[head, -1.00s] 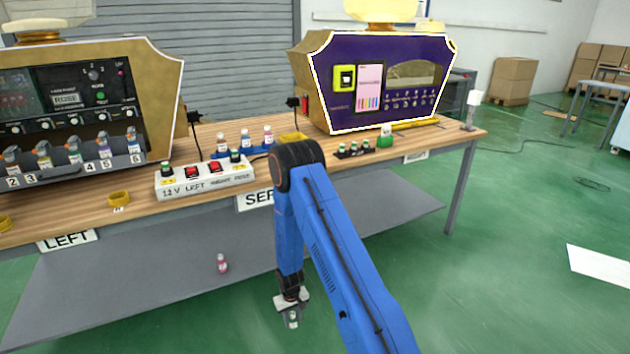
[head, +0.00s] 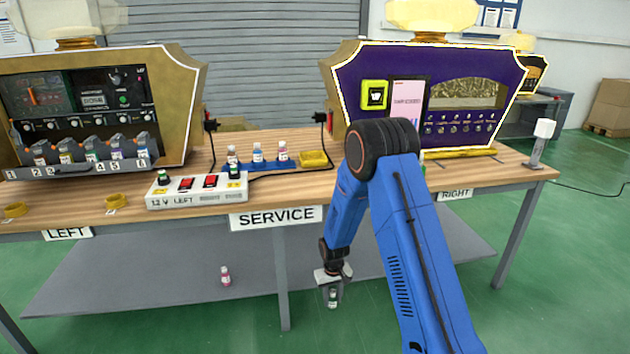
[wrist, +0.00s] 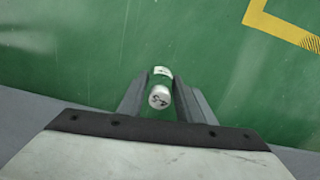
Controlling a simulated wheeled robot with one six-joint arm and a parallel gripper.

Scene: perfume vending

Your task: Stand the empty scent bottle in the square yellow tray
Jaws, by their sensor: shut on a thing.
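My gripper (head: 332,290) hangs low in front of the bench, below its top, and is shut on a small bottle (head: 332,299) with a white cap. In the wrist view the bottle (wrist: 160,95) sits between the two fingers, its marked cap toward the camera and green floor beyond it. Whether it is empty cannot be told. The square yellow tray (head: 314,158) lies on the bench top, right of a blue rack and above the SERVICE sign. My gripper is below and in front of it.
The blue rack (head: 262,165) holds small bottles. A white switch box (head: 197,190) stands near the front edge. Round yellow holders (head: 116,201) are at left. A pink bottle (head: 225,277) stands on the lower shelf (head: 170,270). The purple machine (head: 350,75) is at right.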

